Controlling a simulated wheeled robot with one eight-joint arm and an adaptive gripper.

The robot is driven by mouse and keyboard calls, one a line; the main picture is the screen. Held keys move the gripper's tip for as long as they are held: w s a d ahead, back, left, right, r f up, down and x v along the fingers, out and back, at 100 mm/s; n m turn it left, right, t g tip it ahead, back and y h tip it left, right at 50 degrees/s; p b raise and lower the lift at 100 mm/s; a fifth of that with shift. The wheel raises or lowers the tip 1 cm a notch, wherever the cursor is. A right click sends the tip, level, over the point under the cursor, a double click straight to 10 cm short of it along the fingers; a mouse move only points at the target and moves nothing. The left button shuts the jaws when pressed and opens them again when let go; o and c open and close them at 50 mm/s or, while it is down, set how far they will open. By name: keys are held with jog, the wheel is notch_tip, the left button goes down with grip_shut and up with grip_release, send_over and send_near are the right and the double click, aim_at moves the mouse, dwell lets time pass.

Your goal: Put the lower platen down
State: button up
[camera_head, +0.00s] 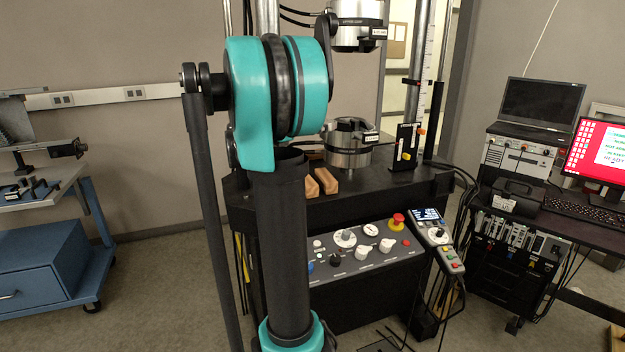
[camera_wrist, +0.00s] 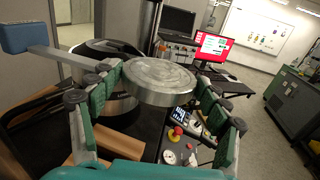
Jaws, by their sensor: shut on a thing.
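The lower platen, a flat round silver disc (camera_wrist: 160,78), is between the fingers of my gripper (camera_wrist: 158,86) in the wrist view. The gripper's green-padded fingers are shut on its left and right sides. The platen looks roughly level and is held above the dark machine bed. Behind it to the left is a silver cylindrical lower fixture (camera_wrist: 116,103) with a dark top. That fixture also stands on the bed in the head view (camera_head: 347,157). My gripper and the platen cannot be seen in the head view, where my arm covers part of the machine.
Wooden blocks (camera_head: 326,182) lie on the bed (camera_head: 385,190) left of the lower fixture. An upper fixture (camera_head: 357,35) hangs above. A control panel (camera_head: 350,250) with a red stop button (camera_head: 397,221) is at the front. A laptop (camera_head: 540,105) and monitor (camera_head: 597,150) stand at right.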

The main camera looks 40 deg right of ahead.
jog(key=shift+w+d, duration=0.2)
jog(key=shift+w, duration=0.05)
jog(key=shift+w+f, duration=0.15)
jog(key=shift+f, duration=0.2)
notch_tip(320, 180, down, 19)
jog(key=shift+f, duration=0.1)
jog(key=shift+f, duration=0.15)
dwell(0.3)
jog(key=o, duration=1.9)
jog(key=shift+r, duration=0.2)
jog(key=a, duration=1.2)
jog(key=shift+w, duration=0.2)
